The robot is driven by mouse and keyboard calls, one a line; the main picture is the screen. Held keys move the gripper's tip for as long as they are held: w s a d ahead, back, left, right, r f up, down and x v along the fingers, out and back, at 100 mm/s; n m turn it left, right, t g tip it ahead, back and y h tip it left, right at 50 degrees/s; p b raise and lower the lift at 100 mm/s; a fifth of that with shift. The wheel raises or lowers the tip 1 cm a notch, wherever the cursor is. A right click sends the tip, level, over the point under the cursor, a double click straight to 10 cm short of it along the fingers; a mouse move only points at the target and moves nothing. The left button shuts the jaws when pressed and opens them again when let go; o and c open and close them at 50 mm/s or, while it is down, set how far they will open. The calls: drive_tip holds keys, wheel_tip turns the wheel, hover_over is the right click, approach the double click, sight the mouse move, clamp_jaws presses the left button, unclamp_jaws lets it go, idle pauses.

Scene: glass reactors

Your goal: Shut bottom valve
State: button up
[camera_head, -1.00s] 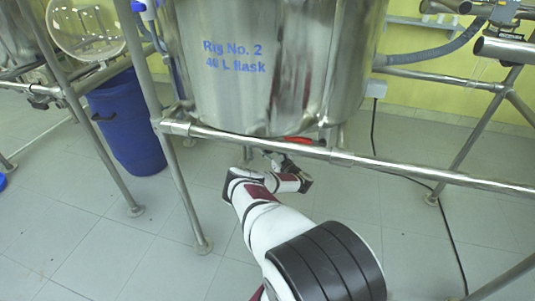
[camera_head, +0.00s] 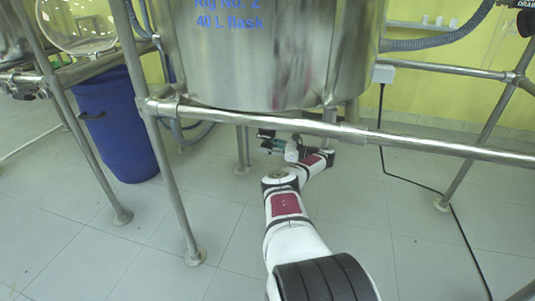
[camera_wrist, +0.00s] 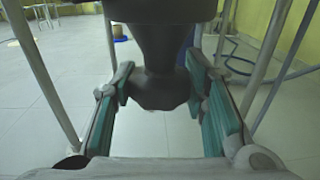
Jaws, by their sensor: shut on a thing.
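The steel vessel (camera_head: 265,65) labelled "40 L flask" hangs in a pipe frame. My gripper (camera_head: 268,140) is under it, just below the front rail, seen small and side-on. In the wrist view my gripper (camera_wrist: 160,78) has a teal-padded finger on each side of a dark grey, flared part (camera_wrist: 162,92), which looks like part of the bottom valve. The fingers are closed in on it. The valve's red handle does not show in either view now, and its position cannot be told.
The front rail (camera_head: 400,142) crosses just above my forearm. Frame legs (camera_head: 170,190) stand at the left and right. A blue barrel (camera_head: 125,125) is at the left, and a black cable (camera_head: 385,150) runs down to the floor at the right. The tiled floor below is mostly clear.

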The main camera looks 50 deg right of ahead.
drive_tip(key=shift+w+a+r+n+y+b, duration=0.1)
drive_tip(key=shift+w+n+y+b, duration=0.05)
drive_tip(key=shift+n+y+b, duration=0.35)
drive_tip(key=o, duration=1.2)
drive_tip(key=shift+v, duration=3.8)
